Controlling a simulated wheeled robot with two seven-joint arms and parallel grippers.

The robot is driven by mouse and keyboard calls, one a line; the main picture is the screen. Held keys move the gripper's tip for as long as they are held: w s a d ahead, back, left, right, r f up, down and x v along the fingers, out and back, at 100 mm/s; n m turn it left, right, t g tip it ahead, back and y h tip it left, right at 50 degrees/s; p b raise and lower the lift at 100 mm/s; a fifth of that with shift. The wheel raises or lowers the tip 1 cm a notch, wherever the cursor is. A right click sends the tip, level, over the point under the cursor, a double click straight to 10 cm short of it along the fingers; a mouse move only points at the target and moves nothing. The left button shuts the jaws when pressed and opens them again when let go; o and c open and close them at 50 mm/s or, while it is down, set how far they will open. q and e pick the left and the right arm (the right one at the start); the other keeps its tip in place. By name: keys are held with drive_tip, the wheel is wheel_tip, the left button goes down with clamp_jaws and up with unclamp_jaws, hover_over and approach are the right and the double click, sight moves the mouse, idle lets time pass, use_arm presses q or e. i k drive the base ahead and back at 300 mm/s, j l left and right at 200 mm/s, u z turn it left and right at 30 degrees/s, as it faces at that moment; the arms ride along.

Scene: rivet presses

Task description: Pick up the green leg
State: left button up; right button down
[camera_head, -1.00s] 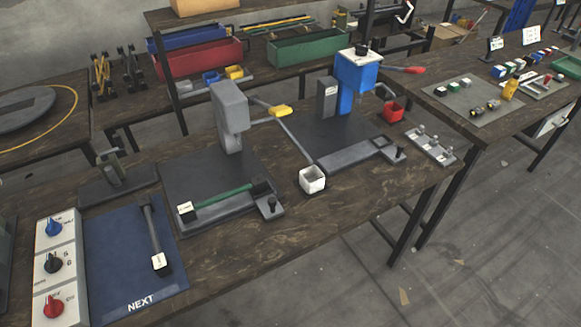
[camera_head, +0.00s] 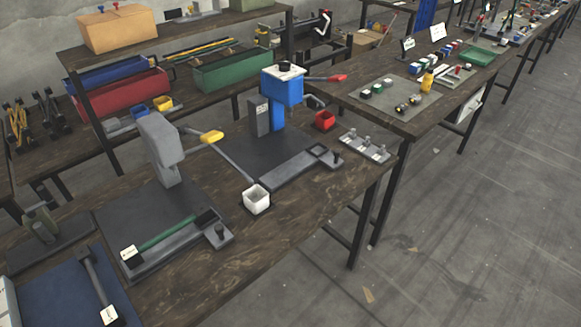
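A green leg (camera_head: 169,234) lies on the base of the grey press (camera_head: 160,148), which has a yellow-tipped lever. The leg has a white-labelled block at its near left end and a dark block at its far right end. It lies in or along a grey fixture beside a small black knob (camera_head: 220,232). A dark leg (camera_head: 97,285) with a white label lies on the blue mat (camera_head: 50,292) at the lower left. Neither of my grippers is in view.
A blue press (camera_head: 281,88) with a red-tipped lever stands right of the grey press. Another workbench (camera_head: 395,122) with small parts stands to the right. Open floor lies at the lower right.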

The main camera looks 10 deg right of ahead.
sight(132, 255)
drive_tip(key=i+l+u, duration=0.3)
drive_tip(key=l+u, duration=0.3)
drive_tip(key=i+l+u, duration=0.15)
drive_tip(key=l+u, duration=0.15)
drive_tip(key=i+l+u, duration=0.1)
drive_tip(key=l+u, duration=0.2)
drive_tip(key=l, duration=0.1)
